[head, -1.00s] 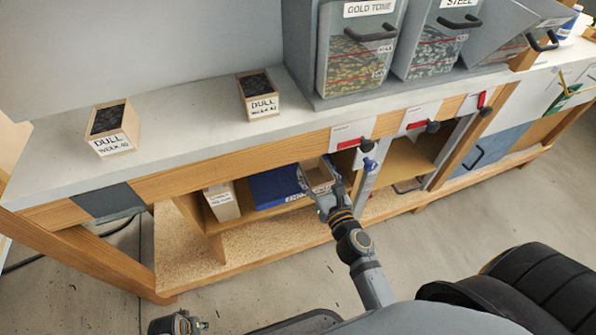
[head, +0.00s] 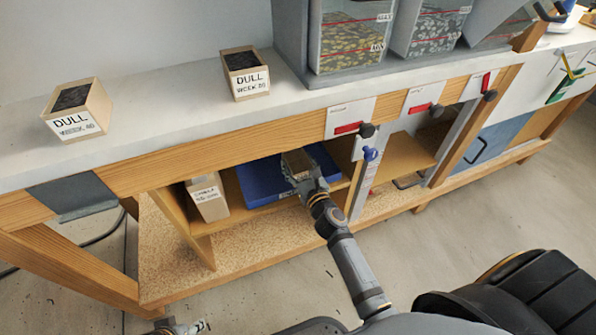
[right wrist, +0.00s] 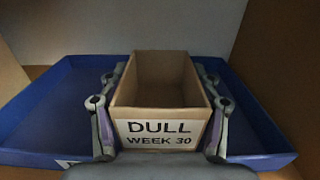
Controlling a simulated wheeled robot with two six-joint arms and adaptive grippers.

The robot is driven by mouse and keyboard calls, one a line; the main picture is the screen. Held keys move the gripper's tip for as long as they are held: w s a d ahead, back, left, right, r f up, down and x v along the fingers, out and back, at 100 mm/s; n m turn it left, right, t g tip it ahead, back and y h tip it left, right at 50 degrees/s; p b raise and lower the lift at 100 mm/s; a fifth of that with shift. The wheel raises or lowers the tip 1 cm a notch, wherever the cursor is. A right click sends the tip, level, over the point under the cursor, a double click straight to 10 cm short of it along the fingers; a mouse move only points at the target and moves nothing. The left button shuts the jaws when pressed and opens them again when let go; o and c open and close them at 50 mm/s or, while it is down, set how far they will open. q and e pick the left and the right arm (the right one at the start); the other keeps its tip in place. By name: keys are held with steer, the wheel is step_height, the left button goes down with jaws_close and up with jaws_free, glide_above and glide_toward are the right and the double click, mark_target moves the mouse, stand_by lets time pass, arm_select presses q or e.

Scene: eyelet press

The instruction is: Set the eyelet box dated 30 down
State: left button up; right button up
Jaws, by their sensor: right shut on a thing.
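The eyelet box marked DULL WEEK 30 (right wrist: 162,132) is a small open tan box, upright and empty inside as far as the right wrist view shows. It also shows in the head view (head: 295,160), partly under the bench edge. My right gripper (head: 304,177) is shut on it, with one finger along each side wall. The box is over or in the blue tray (head: 262,185), whose rim surrounds it in the right wrist view (right wrist: 40,105). I cannot tell whether its base touches the tray floor. My left gripper (head: 178,327) is at the bottom edge, mostly cut off.
The tray lies on the shelf under the bench. Another labelled box (head: 210,200) stands left of it. Two dark-filled DULL boxes (head: 77,122) (head: 246,84) stand on the bench top (head: 165,112). A blue-knobbed upright (head: 362,185) is right of the tray.

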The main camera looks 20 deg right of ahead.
steer(key=shift+f, duration=0.5)
steer(key=shift+r, duration=0.15)
steer(key=shift+f, duration=0.2)
arm_select(q)
steer(key=shift+w+d+f+t, duration=0.2)
steer(key=shift+f+t, duration=0.2)
steer(key=shift+f, duration=0.2)
arm_select(e)
steer(key=o, duration=1.2)
